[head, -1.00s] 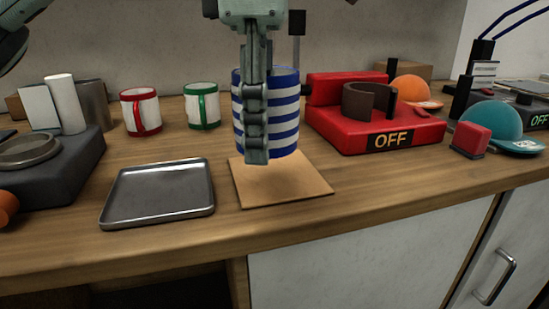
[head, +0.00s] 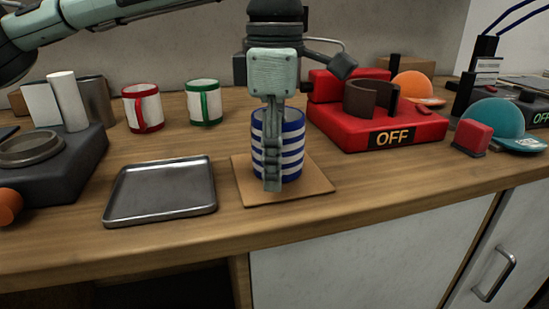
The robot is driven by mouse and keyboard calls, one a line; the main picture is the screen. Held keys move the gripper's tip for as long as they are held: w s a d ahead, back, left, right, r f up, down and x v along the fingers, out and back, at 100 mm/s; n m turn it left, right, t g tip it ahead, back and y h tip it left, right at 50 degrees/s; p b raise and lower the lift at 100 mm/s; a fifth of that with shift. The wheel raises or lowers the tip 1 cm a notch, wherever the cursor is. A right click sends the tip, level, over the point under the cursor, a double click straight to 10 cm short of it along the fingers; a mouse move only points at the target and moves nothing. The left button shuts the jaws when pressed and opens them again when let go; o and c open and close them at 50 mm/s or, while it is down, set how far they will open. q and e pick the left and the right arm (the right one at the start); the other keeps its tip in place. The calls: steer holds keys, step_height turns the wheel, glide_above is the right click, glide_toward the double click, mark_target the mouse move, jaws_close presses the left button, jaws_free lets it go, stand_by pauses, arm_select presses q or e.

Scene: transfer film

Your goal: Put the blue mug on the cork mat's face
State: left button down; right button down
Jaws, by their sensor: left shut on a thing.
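The blue-and-white striped mug (head: 292,150) is upright on the cork mat (head: 245,190), near the mat's middle. Its base appears to touch the mat's face. My left gripper (head: 271,180) comes down from above and is shut on the mug, with one finger in front of its near side. That finger hides part of the stripes, and the other finger is hidden. The mug's handle cannot be made out. My right gripper is not in the picture.
A metal tray (head: 160,192) lies left of the mat. A red machine marked OFF (head: 370,130) stands to the right. A red-and-white mug (head: 143,108) and a green-and-white mug (head: 204,103) stand behind. A dark device (head: 60,170) is at left.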

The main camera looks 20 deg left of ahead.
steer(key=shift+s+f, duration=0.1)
arm_select(q)
steer(key=shift+f, duration=0.1)
steer(key=c, duration=1.2)
jaws_free()
steer(key=shift+o, duration=1.4)
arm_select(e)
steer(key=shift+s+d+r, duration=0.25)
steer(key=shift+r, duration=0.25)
